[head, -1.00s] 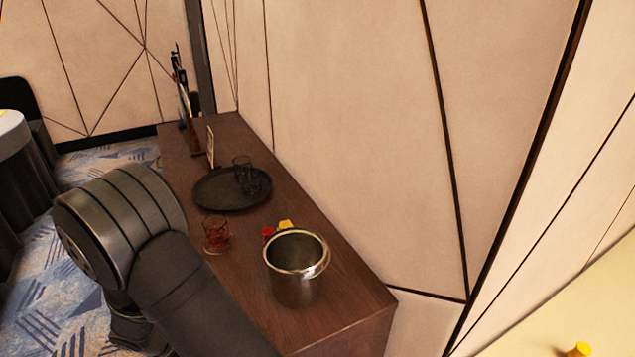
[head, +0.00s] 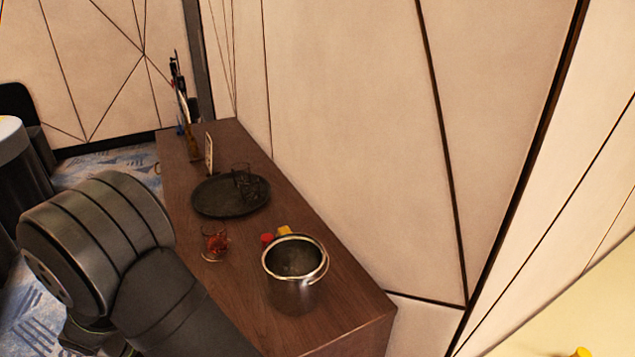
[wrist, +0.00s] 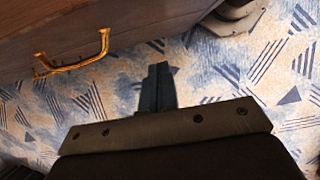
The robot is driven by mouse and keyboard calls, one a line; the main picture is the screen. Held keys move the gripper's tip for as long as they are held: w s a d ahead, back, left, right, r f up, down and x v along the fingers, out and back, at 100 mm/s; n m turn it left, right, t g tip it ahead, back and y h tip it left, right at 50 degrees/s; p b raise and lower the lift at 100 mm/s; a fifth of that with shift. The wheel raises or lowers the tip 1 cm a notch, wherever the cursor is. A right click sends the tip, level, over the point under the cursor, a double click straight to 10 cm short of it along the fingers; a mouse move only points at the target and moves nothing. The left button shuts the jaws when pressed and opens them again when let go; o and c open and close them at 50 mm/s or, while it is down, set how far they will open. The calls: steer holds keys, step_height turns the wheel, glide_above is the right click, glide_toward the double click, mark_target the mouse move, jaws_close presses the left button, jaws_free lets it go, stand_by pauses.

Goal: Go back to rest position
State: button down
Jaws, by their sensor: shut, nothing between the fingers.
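My gripper (wrist: 157,85) shows in the wrist view with its two dark fingers together and nothing between them. It hangs over the blue and beige patterned carpet, beside the front of the wooden cabinet (wrist: 150,22). In the head view my arm bends at the lower left, in front of the cabinet (head: 345,312), and my gripper's fingertips are out of sight there.
On the cabinet stand a metal bucket (head: 294,292), a glass with reddish-brown contents (head: 215,243), a dark round tray (head: 212,203) with glasses, and a small upright card (head: 209,153). A brass handle (wrist: 75,63) juts from the cabinet front. Carpet lies open beside it.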

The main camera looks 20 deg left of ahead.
steer(key=w+d+f, duration=0.5)
steer(key=s+a, duration=0.7)
steer(key=v, duration=0.9)
steer(key=s+d+g+y, duration=0.1)
steer(key=s+d, duration=0.2)
steer(key=d, duration=0.2)
steer(key=x, duration=0.6)
steer(key=shift+d+f, duration=0.15)
steer(key=shift+d, duration=0.1)
